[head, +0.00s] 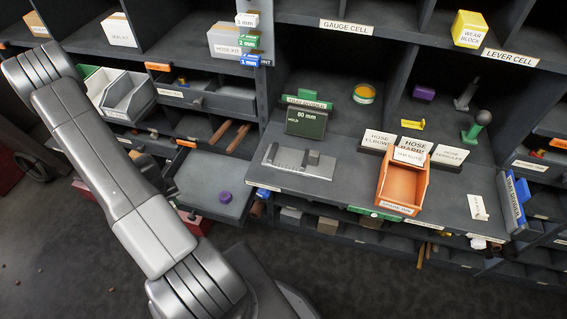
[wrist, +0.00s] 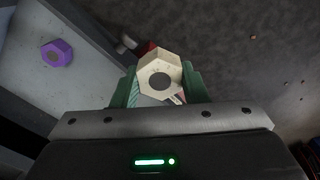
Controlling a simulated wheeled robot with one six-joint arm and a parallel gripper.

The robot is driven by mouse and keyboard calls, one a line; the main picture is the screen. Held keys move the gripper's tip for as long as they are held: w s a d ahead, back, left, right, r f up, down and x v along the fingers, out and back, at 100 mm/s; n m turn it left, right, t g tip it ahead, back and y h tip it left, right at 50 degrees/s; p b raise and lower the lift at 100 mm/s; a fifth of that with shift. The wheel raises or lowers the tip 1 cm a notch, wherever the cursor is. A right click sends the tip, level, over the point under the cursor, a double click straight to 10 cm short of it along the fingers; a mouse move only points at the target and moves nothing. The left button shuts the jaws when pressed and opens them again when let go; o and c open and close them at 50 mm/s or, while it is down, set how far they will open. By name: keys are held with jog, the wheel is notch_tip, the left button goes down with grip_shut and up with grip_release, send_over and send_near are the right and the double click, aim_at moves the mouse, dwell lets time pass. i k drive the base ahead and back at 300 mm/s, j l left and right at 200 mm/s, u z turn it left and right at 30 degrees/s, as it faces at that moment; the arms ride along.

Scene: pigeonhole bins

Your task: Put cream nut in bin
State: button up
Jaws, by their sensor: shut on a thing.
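The cream nut (wrist: 165,62), a hexagonal ring with a round hole, is between the green fingers of my gripper (wrist: 160,84) in the wrist view. My gripper is shut on it, over dark floor beside a grey tray. The gripper and cream nut cannot be made out in the head view. An orange bin (head: 402,187) stands on the middle shelf in the head view; its open top looks empty. Grey open bins (head: 132,97) stand on the left shelf. I cannot tell which bin the task means.
A purple nut (head: 225,197) lies on the pulled-out grey tray (head: 195,176); the nut also shows in the wrist view (wrist: 57,53). Label cards (head: 412,151) stand behind the orange bin. A small display (head: 306,122) and a grey fixture (head: 298,162) are left of it.

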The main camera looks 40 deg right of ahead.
aim_at(396, 195)
jog(key=k+l, duration=1.1)
